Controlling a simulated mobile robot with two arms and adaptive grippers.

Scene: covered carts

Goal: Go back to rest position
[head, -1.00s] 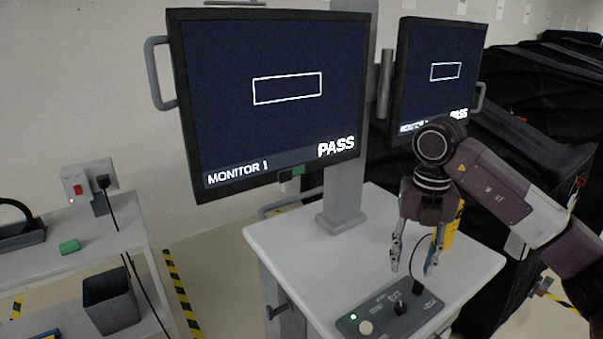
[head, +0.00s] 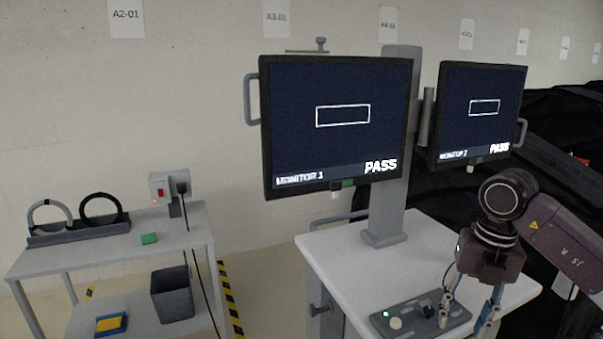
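My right gripper (head: 464,322) hangs fingers-down over the right part of the white cart top (head: 335,258), at the lower edge of the head view. Its two fingers are spread apart, and I see nothing between them. The fingertips show beside the right end of the grey control box (head: 395,322), which has a green light, a pale button and dark knobs. Whether they touch it I cannot tell. My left gripper is not in view.
Two monitors, the large left one (head: 335,120) and the right one (head: 482,108), both reading PASS, stand on a grey post (head: 390,215). At left is a shelf cart (head: 190,232) with a dark bin (head: 172,295). Black covered carts (head: 570,130) stand behind my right arm.

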